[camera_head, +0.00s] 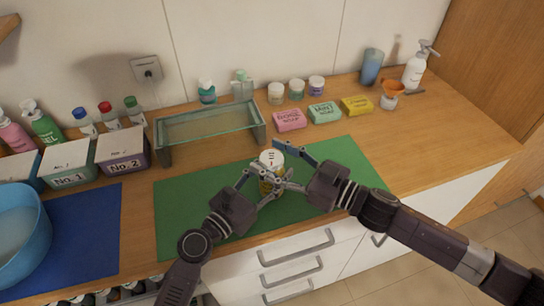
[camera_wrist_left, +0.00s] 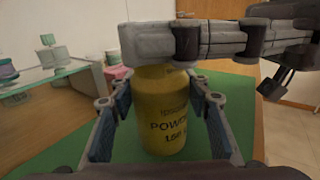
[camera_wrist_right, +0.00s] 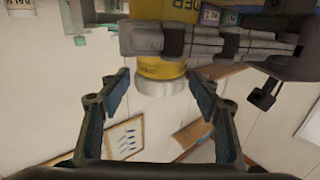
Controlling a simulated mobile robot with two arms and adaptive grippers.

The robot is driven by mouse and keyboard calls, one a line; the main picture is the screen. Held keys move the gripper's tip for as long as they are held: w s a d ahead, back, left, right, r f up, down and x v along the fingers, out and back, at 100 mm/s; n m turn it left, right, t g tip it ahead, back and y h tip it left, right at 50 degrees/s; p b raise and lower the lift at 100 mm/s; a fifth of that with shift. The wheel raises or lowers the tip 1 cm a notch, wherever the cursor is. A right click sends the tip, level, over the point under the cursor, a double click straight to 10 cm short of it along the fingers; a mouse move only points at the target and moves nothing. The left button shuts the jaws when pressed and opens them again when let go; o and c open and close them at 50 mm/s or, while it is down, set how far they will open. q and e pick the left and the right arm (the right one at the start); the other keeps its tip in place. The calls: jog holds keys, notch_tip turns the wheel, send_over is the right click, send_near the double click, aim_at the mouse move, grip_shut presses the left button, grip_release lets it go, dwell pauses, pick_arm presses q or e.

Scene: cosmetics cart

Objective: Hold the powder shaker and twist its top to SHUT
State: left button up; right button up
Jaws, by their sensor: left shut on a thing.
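The powder shaker (camera_head: 269,160) has a yellow body and a white top with dark marks. It stands upright over the green mat (camera_head: 180,205). My left gripper (camera_head: 267,183) is shut on its yellow body, which shows between the fingers in the left wrist view (camera_wrist_left: 165,115). My right gripper (camera_head: 279,165) is open, its fingers spread on either side of the white top. In the right wrist view the white top (camera_wrist_right: 160,87) lies between the open fingertips, with a gap on both sides. The right gripper hides the top in the left wrist view.
A glass shelf stand (camera_head: 210,121) is behind and left. Soap boxes (camera_head: 290,120) and small jars line the back. Boxes No. 1 and No. 2 (camera_head: 122,148) and a blue basin (camera_head: 20,235) stand left. The mat's left part is clear.

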jog(key=shift+s+d+f, duration=0.1)
jog(key=shift+s+d, duration=0.1)
jog(key=shift+d, duration=0.3)
jog(key=v, duration=1.1)
pick_arm(q)
jog(key=o, duration=1.2)
jog(key=shift+o, duration=0.2)
